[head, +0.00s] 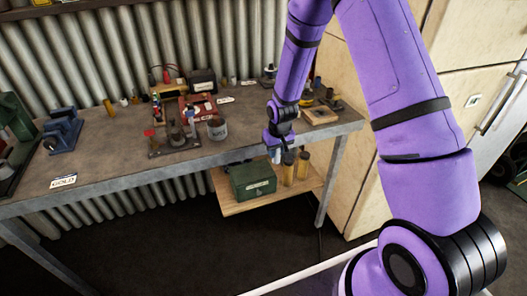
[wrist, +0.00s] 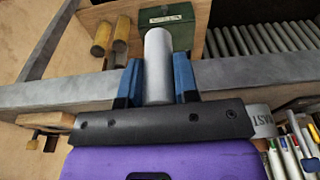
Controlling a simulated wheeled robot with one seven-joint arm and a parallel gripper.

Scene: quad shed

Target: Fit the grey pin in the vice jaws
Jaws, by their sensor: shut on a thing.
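My gripper (head: 274,146) is shut on the grey pin (wrist: 158,58), a smooth light-grey cylinder between the two blue fingers in the wrist view. In the head view the pin shows only as a small pale bit under the gripper, just off the front edge of the bench. A blue vice (head: 63,132) stands on the left part of the bench, far to the left of my gripper. Its jaw gap is too small to make out.
A GOLD label (head: 63,182) lies near the front edge. Below, a shelf holds a green box (head: 253,181) and yellow cylinders (head: 303,166).

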